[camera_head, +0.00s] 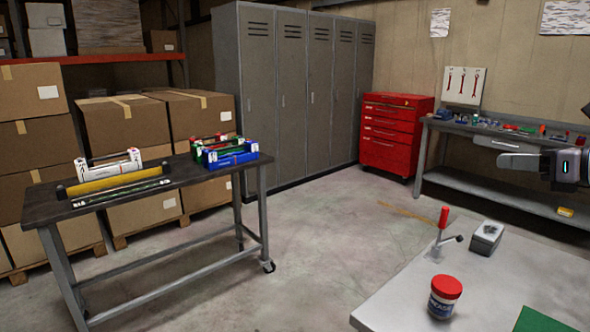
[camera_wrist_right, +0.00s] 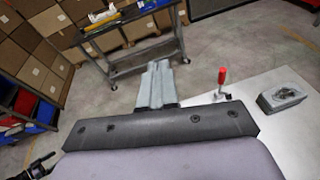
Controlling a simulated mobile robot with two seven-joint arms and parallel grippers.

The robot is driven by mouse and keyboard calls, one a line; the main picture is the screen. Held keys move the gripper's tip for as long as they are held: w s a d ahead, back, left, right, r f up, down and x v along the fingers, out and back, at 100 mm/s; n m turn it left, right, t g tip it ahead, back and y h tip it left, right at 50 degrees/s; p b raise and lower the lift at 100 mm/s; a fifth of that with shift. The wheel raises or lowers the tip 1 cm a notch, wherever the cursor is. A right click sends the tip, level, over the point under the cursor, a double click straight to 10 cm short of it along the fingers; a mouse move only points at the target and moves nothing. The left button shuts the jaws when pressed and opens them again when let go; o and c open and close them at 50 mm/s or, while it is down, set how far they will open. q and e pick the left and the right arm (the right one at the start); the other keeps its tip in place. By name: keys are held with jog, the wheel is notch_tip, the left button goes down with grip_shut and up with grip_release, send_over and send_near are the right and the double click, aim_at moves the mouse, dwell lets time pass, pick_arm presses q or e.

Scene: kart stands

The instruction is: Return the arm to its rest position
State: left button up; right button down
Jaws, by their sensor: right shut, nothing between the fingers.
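My right gripper (camera_head: 503,161) comes in from the right edge of the head view, pointing left. Its pale grey fingers are together, with nothing between them. In that view it overlaps the workbench at the back right. In the right wrist view the closed fingers (camera_wrist_right: 157,84) point away from the camera, and the grey table is to their right. They touch nothing that I can see. My left gripper does not show in the head view.
A light grey table (camera_head: 400,292) at the lower right bears a red-handled clamp (camera_head: 442,222), a grey box (camera_head: 486,237) and a red-lidded jar (camera_head: 444,298). A dark wheeled bench (camera_head: 45,207) stands left. A red tool cabinet (camera_head: 394,133) stands behind. Open floor lies between.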

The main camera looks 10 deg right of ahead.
jog(key=a+f+m+t+h, duration=0.1)
jog(key=a+f+m+h, duration=0.1)
jog(key=a+f+m, duration=0.5)
jog(key=a+f+m+h, duration=0.1)
jog(key=a+f+m, duration=0.2)
jog(key=f+m, duration=0.5)
jog(key=a+f+m+t+h, duration=0.15)
jog(key=a+f+m, duration=0.3)
jog(key=f, duration=0.55)
jog(key=s+a+f+m+g, duration=0.4)
jog(key=s+a+f+m, duration=0.15)
jog(key=s, duration=0.35)
jog(key=s+a+f+m+g, duration=0.4)
jog(key=s+a+m+g, duration=0.15)
jog(key=s, duration=0.35)
jog(key=s+a+f+m+g, duration=0.45)
jog(key=s+m, duration=0.25)
jog(key=s, duration=0.2)
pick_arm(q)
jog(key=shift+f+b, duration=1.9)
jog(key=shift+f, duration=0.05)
pick_arm(e)
jog(key=w+a+f+t, duration=0.1)
jog(key=w+f+t, duration=0.2)
jog(key=f, duration=0.3)
jog(key=w+a+f+n+t+y, duration=0.1)
jog(key=w+f+t, duration=0.2)
jog(key=f, duration=0.4)
jog(key=shift+a+t, duration=0.15)
jog(key=shift+t, duration=0.7)
